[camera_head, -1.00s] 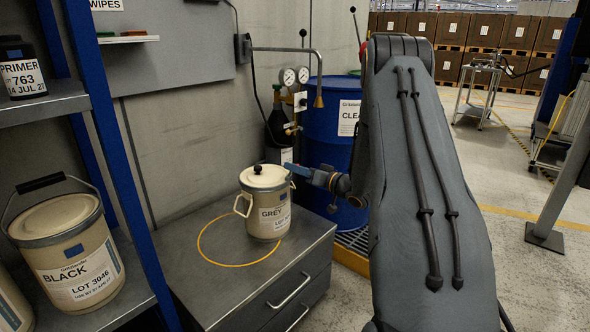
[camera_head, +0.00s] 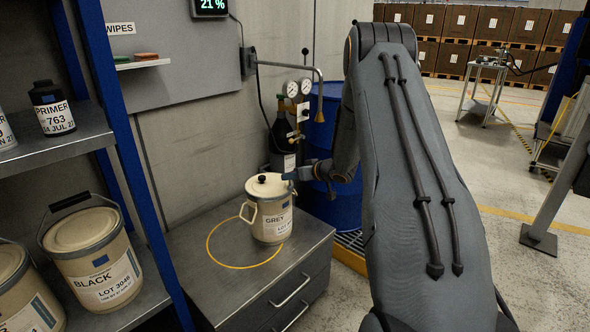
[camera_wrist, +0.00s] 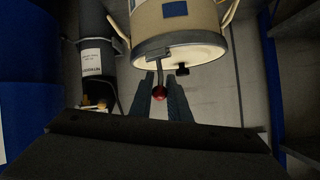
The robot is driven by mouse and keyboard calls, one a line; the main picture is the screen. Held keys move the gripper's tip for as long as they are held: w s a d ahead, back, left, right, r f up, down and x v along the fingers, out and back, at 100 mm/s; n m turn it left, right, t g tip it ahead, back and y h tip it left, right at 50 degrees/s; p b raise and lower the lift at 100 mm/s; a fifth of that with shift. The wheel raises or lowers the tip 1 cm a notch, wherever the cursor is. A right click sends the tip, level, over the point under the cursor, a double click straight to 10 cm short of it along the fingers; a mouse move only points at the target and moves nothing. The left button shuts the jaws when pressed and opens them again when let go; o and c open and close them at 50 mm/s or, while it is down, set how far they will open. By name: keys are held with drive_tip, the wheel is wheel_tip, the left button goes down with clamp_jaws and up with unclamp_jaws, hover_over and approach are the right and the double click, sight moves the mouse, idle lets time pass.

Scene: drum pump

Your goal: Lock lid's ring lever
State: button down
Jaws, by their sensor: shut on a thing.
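The cream GREY pot (camera_head: 272,222) stands upright on the grey cabinet, over the right part of a yellow ring marking (camera_head: 208,243). Its cream lid (camera_head: 270,184) with a black knob (camera_head: 262,179) sits on top. My gripper (camera_head: 293,175) is at the right side of the lid rim. In the wrist view the pot hangs inverted at the top, with the grey lid ring (camera_wrist: 190,40) around its rim. The ring lever (camera_wrist: 160,72) sticks out from the ring and ends in a red ball (camera_wrist: 159,93). My gripper (camera_wrist: 164,97) is shut on the lever, its fingers beside the ball.
A blue drum (camera_head: 330,190) and a dark cylinder with gauges (camera_head: 283,143) stand behind the pot. A shelf with a BLACK pot (camera_head: 95,265) is at the left. The cabinet top (camera_head: 190,250) left of the pot is clear.

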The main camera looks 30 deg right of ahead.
drive_tip(key=shift+w+a+r+n+g+h+p, duration=0.15)
drive_tip(key=shift+g+h+p, duration=0.25)
drive_tip(key=shift+p, duration=0.7)
drive_tip(key=shift+w+a+f+n+g+h+p, duration=0.15)
drive_tip(key=shift+g+p, duration=0.3)
drive_tip(key=shift+p, duration=0.65)
drive_tip(key=shift+w+a+r+n+g+h+p, duration=0.15)
drive_tip(key=shift+g+h+p, duration=0.25)
drive_tip(key=shift+p, duration=0.7)
drive_tip(key=g+p, duration=0.1)
drive_tip(key=p, duration=0.2)
drive_tip(key=shift+w+a+f+h, duration=0.15)
drive_tip(key=shift+f+h, duration=0.05)
drive_tip(key=shift+h, duration=0.15)
drive_tip(key=shift+f+p, duration=0.15)
drive_tip(key=shift+p, duration=0.3)
drive_tip(key=c, duration=1.9)
unclamp_jaws()
drive_tip(key=shift+o, duration=0.2)
drive_tip(key=a+v, duration=0.1)
drive_tip(key=v, duration=0.6)
drive_tip(key=shift+d+r+b, duration=0.3)
drive_tip(key=shift+d+r, duration=0.1)
drive_tip(key=shift+d, duration=0.05)
